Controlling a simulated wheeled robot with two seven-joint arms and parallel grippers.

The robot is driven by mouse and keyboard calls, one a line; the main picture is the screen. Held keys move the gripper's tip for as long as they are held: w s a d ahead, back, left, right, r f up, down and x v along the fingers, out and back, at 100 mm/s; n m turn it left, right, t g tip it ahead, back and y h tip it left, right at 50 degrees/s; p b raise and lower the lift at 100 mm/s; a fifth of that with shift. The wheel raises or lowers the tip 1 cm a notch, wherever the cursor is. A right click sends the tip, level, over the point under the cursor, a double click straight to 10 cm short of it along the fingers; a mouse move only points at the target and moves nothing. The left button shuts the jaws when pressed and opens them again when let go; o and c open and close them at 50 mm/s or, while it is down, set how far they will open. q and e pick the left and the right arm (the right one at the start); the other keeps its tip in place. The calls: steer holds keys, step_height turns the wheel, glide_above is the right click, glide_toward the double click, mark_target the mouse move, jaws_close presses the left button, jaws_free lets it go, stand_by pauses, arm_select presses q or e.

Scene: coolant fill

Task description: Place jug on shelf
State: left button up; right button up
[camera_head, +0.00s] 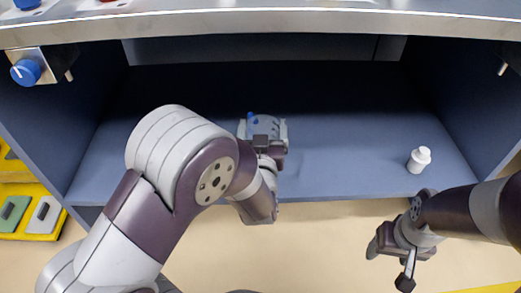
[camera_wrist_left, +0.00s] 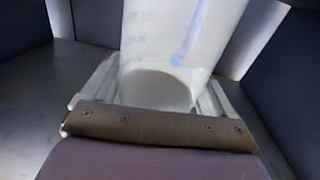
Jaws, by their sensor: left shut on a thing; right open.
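My left gripper (camera_head: 262,128) reaches into the open bay over the blue-grey shelf (camera_head: 345,155). It is shut on the jug, a pale, whitish vessel (camera_wrist_left: 178,40) with a blue stripe, which stands between the two fingers in the left wrist view. In the head view the jug is mostly hidden by my gripper and arm; a small blue patch shows beside the gripper. Whether the jug touches the shelf cannot be told. My right gripper (camera_head: 386,266) is open and empty, in front of the shelf at lower right.
A small white bottle (camera_head: 419,159) stands on the shelf's right part. Dark side walls and a metal top edge (camera_head: 260,22) frame the bay. A blue knob (camera_head: 25,72) is at upper left. A yellow tray (camera_head: 41,236) with blocks is at far left. The shelf between gripper and bottle is clear.

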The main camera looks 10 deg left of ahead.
arm_select(q)
steer(key=shift+a+f, duration=0.35)
steer(key=shift+a, duration=0.05)
step_height(320, 180, down, 4)
steer(key=b, duration=0.3)
steer(key=shift+f+b, duration=0.1)
steer(key=shift+b, duration=0.25)
steer(key=shift+r, duration=0.3)
steer(key=shift+f, duration=0.2)
steer(key=o, duration=1.3)
steer(key=shift+s+d+r+p, duration=0.1)
steer(key=shift+s+r+p, duration=0.15)
steer(key=shift+p, duration=0.25)
steer(key=p+v, duration=0.5)
steer(key=v, duration=0.6)
step_height(320, 180, down, 5)
steer(key=w+g+h, duration=0.3)
steer(key=g+h, duration=0.1)
steer(key=g, duration=0.4)
steer(key=s+a+m+g, duration=0.1)
steer(key=s+a+g, duration=0.1)
steer(key=s, duration=0.1)
steer(key=s+a+r+m+g, duration=0.1)
steer(key=s+a+g, duration=0.1)
steer(key=s+g, duration=0.1)
steer(key=s+a+m+g, duration=0.1)
steer(key=s+a+g, duration=0.2)
steer(key=s, duration=0.2)
steer(key=shift+r, duration=0.3)
